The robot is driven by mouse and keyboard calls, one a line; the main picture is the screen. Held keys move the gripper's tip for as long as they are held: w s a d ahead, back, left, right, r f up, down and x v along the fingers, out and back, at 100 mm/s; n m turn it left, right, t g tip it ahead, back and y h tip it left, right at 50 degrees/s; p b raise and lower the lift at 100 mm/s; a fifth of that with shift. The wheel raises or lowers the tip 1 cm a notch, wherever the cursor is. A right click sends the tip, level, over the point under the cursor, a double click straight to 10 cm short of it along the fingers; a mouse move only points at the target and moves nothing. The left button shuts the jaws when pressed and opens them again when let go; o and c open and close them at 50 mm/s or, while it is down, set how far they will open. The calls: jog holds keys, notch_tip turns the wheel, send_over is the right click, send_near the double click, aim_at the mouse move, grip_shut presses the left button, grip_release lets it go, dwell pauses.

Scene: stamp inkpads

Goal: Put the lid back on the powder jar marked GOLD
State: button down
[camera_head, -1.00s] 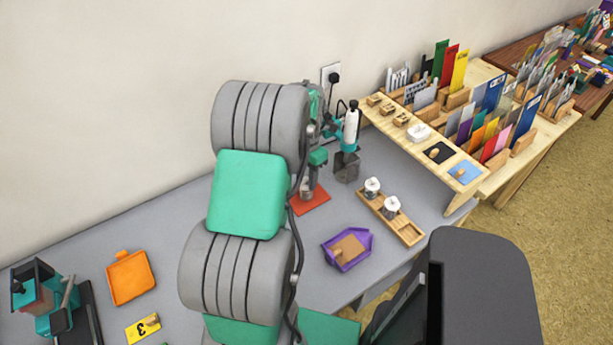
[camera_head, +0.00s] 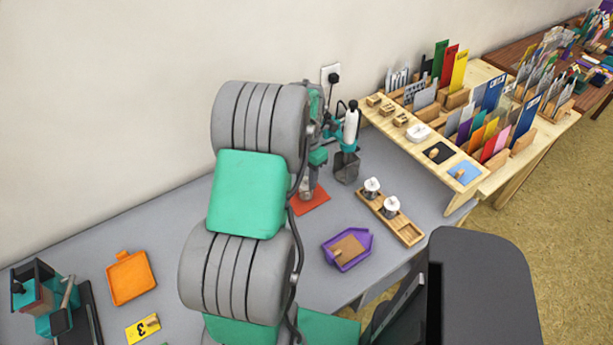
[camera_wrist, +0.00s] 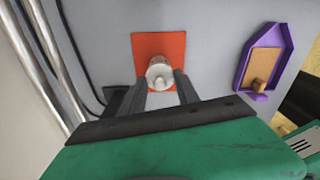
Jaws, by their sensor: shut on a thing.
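My gripper (camera_wrist: 160,82) is shut on a pale round lid (camera_wrist: 160,66) with a small knob on top. It is above the orange-red mat (camera_wrist: 144,48), which also shows in the head view (camera_head: 316,203). The jar beneath the lid shows only in part in the head view, as a clear, pale shape (camera_head: 306,190) on the mat, partly hidden by my arm. I cannot tell whether the lid touches its rim. No GOLD marking is readable.
A wooden rack (camera_head: 408,232) to the right holds two lidded jars (camera_head: 372,188). A purple tray (camera_head: 365,241) lies in front of it. An orange tray (camera_head: 131,277) lies far left.

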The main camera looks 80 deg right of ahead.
jog(key=shift+f, duration=0.2)
dwell(0.4)
jog(key=shift+c, duration=1.8)
grip_release()
jog(key=shift+r, duration=0.15)
jog(key=shift+r+p, duration=2.2)
jog(key=shift+r, duration=1.2)
grip_shut()
